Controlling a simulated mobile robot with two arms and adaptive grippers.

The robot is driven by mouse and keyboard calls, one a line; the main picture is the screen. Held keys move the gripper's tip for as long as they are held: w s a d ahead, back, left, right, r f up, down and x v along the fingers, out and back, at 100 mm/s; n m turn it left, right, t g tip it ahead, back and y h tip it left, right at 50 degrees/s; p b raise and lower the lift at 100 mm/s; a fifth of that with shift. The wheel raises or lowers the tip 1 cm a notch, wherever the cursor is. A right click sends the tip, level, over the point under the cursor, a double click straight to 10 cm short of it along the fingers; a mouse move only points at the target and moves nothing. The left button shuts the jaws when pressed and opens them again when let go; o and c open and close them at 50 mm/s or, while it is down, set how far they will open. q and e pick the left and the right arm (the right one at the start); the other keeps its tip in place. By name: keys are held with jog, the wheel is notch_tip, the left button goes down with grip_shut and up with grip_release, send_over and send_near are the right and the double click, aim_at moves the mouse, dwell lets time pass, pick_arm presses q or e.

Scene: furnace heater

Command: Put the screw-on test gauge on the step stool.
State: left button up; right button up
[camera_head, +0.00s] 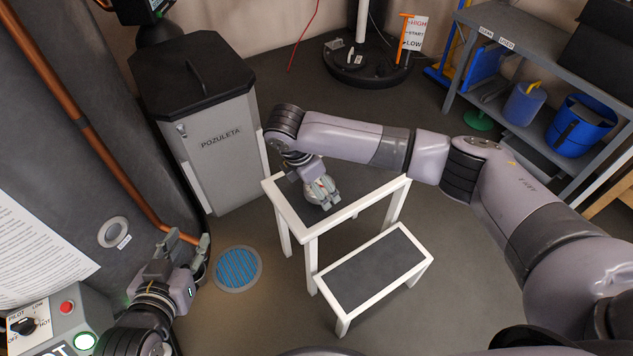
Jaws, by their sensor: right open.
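The step stool (383,273) stands in the middle of the floor, with white framing, a dark upper top and a dark lower step. My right gripper (329,202) is just above or at the upper top, pointing down, open. A pale rounded shape shows at this gripper; I cannot tell whether it is the screw-on test gauge or part of the gripper. No gauge is clearly seen elsewhere. My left gripper (186,242) is at the lower left beside the dark tank, open and empty, with its fingers apart.
A grey bin with a black lid (213,145) stands behind the stool at left. A control box (62,318) with knob and buttons is at the lower left. A round blue floor grate (238,268) lies left of the stool. A grey shelf (545,58) with blue buckets is at right.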

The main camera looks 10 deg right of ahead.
jog(key=shift+r, duration=0.25)
jog(key=p+v, duration=0.2)
jog(key=v, duration=0.2)
jog(key=shift+a+r, duration=0.15)
jog(key=shift+r, duration=0.25)
jog(key=p+v, duration=0.1)
jog(key=v, duration=0.3)
jog(key=shift+s, duration=0.1)
pick_arm(q)
jog(key=s+a+f+g+y, duration=0.1)
jog(key=s+a+f+g, duration=0.1)
jog(key=s, duration=0.5)
jog(key=s+a+f+g+y+p, duration=0.1)
jog(key=s+a+f+g, duration=0.2)
jog(key=s+f+g, duration=0.2)
jog(key=shift+s+f+g, duration=0.15)
jog(key=shift+s+g, duration=0.85)
jog(key=shift+s, duration=0.05)
pick_arm(e)
jog(key=v, duration=0.2)
jog(key=shift+a+r, duration=0.1)
jog(key=shift+r, duration=0.2)
jog(key=shift+s+f, duration=0.1)
